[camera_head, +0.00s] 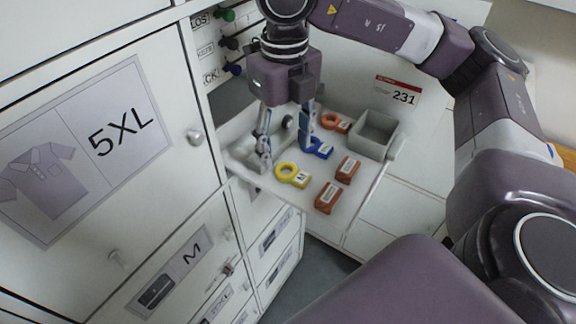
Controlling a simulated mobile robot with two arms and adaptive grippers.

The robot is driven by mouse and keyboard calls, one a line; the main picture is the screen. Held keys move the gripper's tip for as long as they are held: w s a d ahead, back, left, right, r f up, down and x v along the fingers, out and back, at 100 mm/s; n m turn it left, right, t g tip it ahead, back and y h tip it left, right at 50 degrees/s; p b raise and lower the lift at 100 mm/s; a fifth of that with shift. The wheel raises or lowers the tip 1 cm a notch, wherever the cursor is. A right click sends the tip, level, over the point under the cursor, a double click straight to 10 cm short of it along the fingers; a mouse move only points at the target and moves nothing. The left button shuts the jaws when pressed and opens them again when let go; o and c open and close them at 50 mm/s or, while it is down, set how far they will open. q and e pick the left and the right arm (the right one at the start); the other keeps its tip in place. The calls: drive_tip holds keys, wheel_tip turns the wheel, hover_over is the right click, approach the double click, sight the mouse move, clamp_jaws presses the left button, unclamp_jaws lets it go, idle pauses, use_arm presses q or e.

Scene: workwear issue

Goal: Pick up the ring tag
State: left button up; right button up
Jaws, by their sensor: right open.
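Three ring tags lie on a white pull-out tray (330,219): a yellow one (287,171), a blue one (321,150) and an orange one (334,121). Each has a round ring and a labelled flat part. My right gripper (285,157) points down over the tray's left part, open. Its right finger is in front of the blue tag's ring and partly hides it. Its left finger is to the left of the yellow tag. I cannot tell whether a finger touches a tag. My left gripper is not in view.
Two red-brown labelled blocks (347,169) (328,196) lie on the tray's near right part. An open grey bin (377,134) stands at its right corner. A cabinet door marked 5XL (100,150) is close on the left. Coloured knobs (228,14) are on the panel behind.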

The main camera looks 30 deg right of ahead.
sight(287, 164)
drive_tip(key=shift+s+f+p, duration=0.15)
drive_tip(key=shift+f+p, duration=0.15)
drive_tip(key=shift+f, duration=0.1)
drive_tip(key=shift+d+f+p, duration=0.2)
drive_tip(key=shift+f+p, duration=0.7)
drive_tip(key=shift+f, duration=0.25)
drive_tip(key=f, duration=0.2)
drive_tip(key=shift+w+f, duration=0.2)
drive_tip(key=shift+f, duration=0.1)
drive_tip(key=c, duration=0.5)
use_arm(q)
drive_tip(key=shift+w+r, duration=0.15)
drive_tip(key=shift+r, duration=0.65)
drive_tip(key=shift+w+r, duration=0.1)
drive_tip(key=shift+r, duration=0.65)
use_arm(e)
drive_tip(key=c, duration=0.4)
